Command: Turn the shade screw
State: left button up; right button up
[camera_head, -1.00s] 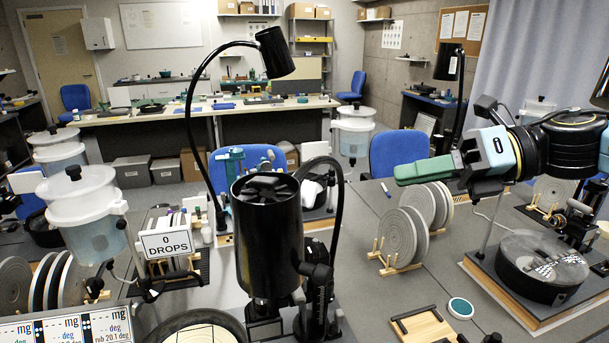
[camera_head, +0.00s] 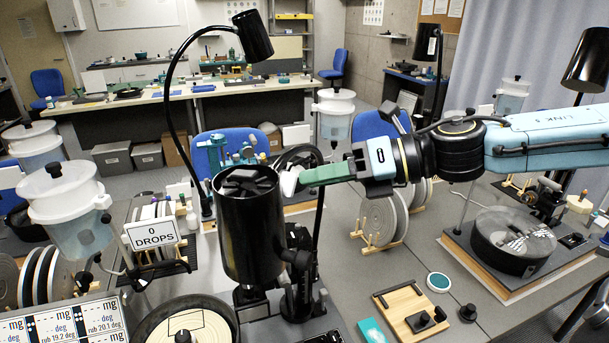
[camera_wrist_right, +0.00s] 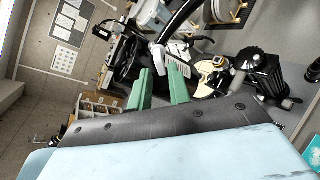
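A large black cylindrical shade (camera_head: 248,230) stands upright in the front middle of the head view. A black cross-shaped part (camera_head: 247,184) shows at its top; I cannot tell for sure which part is the shade screw. My right gripper (camera_head: 298,179) comes in from the right, its green fingers pointing left, close to the upper right side of the shade in the picture. I cannot tell the depth between them. My left gripper is not in view.
A curved black lamp (camera_head: 253,34) rises behind the shade. A sign reading 0 DROPS (camera_head: 153,233) and a white tank (camera_head: 66,205) stand at left. Grey discs on a rack (camera_head: 384,219) and a wooden tray (camera_head: 407,308) stand right of the shade.

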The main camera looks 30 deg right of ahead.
aim_at(284, 184)
jog(key=shift+b+x, duration=0.4)
jog(key=shift+x, duration=0.85)
grip_shut()
